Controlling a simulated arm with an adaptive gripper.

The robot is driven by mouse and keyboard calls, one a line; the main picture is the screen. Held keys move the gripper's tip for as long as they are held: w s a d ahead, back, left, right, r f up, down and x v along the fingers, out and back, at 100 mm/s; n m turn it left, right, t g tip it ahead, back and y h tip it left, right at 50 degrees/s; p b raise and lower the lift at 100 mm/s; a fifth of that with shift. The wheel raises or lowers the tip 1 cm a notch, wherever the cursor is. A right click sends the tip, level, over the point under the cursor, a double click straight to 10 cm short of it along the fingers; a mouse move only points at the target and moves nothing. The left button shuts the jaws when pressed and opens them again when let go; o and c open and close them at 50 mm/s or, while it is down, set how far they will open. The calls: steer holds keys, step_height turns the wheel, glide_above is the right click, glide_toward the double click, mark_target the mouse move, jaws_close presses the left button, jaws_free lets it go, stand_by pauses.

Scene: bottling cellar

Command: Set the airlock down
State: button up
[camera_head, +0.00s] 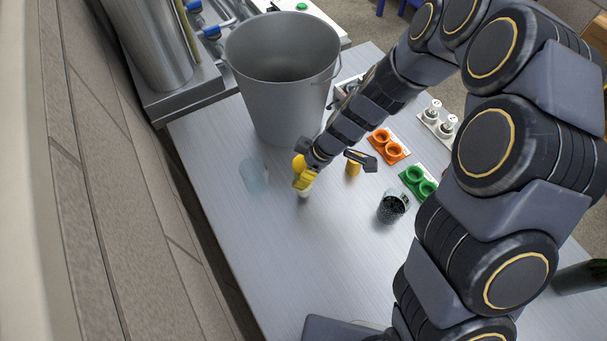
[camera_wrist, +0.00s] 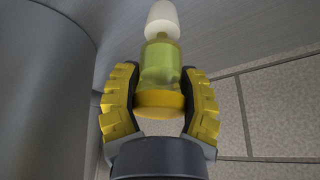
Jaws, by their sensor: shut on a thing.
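The airlock has a white stopper end, a translucent yellow-green body and a yellow cap, and shows in the wrist view (camera_wrist: 160,65). My gripper (camera_wrist: 160,88) is shut on it, with a yellow ribbed finger on each side of the body and cap. In the head view my gripper (camera_head: 304,179) is over the light table (camera_head: 240,225), in front of the grey bucket. The white end of the airlock (camera_head: 303,193) points down near the tabletop. I cannot tell whether it touches. My fingers hide most of the airlock there.
The grey bucket (camera_head: 280,85) stands behind my gripper. A clear glass (camera_head: 254,175) is at left. A yellow-and-black object (camera_head: 353,167), orange holder (camera_head: 387,146), green holder (camera_head: 418,181) and dark-filled glass (camera_head: 393,208) are at right. The front-left tabletop is clear.

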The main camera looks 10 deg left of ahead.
steer(key=shift+f, duration=1.1)
steer(key=shift+f, duration=0.15)
steer(key=o, duration=1.1)
steer(key=v, duration=1.2)
steer(key=s+d+r+m+h, duration=0.1)
steer(key=s+d+r+m, duration=0.3)
steer(key=s+d+m, duration=0.1)
steer(key=s+d+r+m+g+h, duration=0.1)
steer(key=s+d+r+m+h, duration=0.1)
steer(key=s+d+r+m, duration=0.2)
steer(key=s+d+r+m+h, duration=0.1)
steer(key=s+d+r+m, duration=0.3)
steer(key=s+m, duration=0.5)
steer(key=shift+s+d+g, duration=0.4)
steer(key=shift+s+d, duration=0.45)
steer(key=shift+s, duration=0.3)
